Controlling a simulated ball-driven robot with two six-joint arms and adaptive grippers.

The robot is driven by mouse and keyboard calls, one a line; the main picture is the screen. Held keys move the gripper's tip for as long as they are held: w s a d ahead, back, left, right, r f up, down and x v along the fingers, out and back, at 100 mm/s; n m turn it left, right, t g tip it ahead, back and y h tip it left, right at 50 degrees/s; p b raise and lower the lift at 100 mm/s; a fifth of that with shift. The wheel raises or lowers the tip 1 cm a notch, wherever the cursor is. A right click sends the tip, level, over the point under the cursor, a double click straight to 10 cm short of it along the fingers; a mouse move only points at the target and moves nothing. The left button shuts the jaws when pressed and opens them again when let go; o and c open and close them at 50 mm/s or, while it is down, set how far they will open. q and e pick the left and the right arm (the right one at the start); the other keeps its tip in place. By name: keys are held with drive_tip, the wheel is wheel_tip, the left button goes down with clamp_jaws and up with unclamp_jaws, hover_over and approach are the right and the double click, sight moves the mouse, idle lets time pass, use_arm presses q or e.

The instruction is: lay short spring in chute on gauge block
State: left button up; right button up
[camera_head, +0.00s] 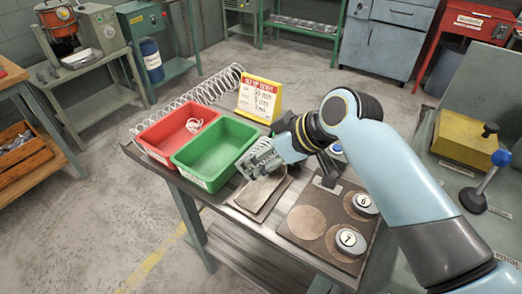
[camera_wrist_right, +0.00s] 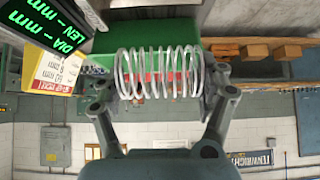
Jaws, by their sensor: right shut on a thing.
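My right gripper (camera_head: 258,158) is shut on a bright wire spring (camera_wrist_right: 158,72), whose coils lie crosswise between the two fingers in the right wrist view. In the head view it holds the spring just above a flat plate (camera_head: 270,207) with a pale metal piece (camera_head: 261,190) on it, right of the green tray. I cannot tell whether the spring touches that piece. The piece may be the gauge block; the gripper partly covers it and no chute shows clearly. My left gripper is not in view.
A green tray (camera_head: 179,157) and a red tray (camera_head: 152,153) stand at left; the red one holds something pale. A long coil (camera_head: 215,88) and a yellow sign (camera_head: 262,82) stand behind. Numbered round weights (camera_head: 347,240) sit on a brown board (camera_head: 300,246) at right.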

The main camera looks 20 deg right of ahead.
wheel_tip(320, 180, down, 6)
drive_tip(key=b, duration=0.5)
drive_tip(key=shift+r, duration=0.2)
drive_tip(key=shift+f+b, duration=0.35)
drive_tip(key=shift+f, duration=0.45)
drive_tip(key=o, duration=1.2)
drive_tip(key=shift+r, duration=0.1)
drive_tip(key=v, duration=1.2)
drive_tip(key=shift+s+a+f, duration=0.1)
drive_tip(key=shift+f, duration=0.1)
